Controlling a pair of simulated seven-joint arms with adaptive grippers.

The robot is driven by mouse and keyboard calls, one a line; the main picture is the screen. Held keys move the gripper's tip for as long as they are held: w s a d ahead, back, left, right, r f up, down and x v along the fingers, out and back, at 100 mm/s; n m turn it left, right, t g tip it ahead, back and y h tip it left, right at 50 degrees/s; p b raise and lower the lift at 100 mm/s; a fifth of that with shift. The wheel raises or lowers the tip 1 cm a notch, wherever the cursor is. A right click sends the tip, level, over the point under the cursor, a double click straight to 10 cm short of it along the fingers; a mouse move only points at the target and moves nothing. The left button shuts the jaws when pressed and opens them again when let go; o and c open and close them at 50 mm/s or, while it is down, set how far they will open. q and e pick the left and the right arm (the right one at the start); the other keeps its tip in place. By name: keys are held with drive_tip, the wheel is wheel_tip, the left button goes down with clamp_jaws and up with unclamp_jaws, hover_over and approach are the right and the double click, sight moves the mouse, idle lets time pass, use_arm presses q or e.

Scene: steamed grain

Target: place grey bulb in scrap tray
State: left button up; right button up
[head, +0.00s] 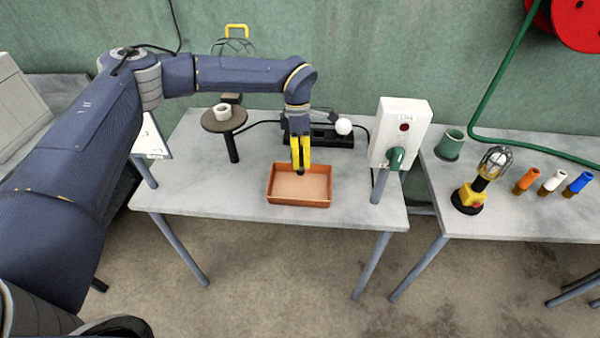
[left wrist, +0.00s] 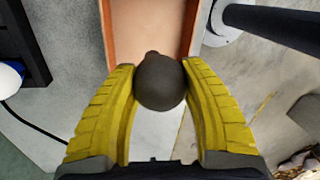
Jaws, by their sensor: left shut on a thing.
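The grey bulb (left wrist: 160,82) is dark and round with a short stub, and it sits between the yellow fingers of my left gripper (left wrist: 160,95) in the left wrist view. In the head view my left gripper (head: 300,155) points down over the back part of the scrap tray, and the bulb (head: 300,172) shows as a small dark spot at its fingertips. The scrap tray (head: 299,202) is an orange-brown open box near the table's front edge. Its inside looks empty. The tray wall also shows in the left wrist view (left wrist: 196,25). My right gripper is not in view.
A white bulb (head: 344,126) sits on a black base (head: 318,136) behind the tray. A white switch box (head: 402,128) with a green handle stands to the right. A round stand (head: 224,120) holds a white ring. A caged lamp (head: 492,165) stands on the right table.

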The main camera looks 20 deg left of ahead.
sight(300, 173)
use_arm(q)
drive_tip(key=shift+f, duration=3.5)
drive_tip(key=shift+f, duration=0.1)
drive_tip(key=o, duration=1.2)
drive_tip(key=r, duration=0.4)
drive_tip(key=w+r, duration=0.1)
drive_tip(key=r, duration=0.3)
drive_tip(key=a+r, duration=0.1)
drive_tip(key=r, duration=0.3)
drive_tip(key=shift+w, duration=0.35)
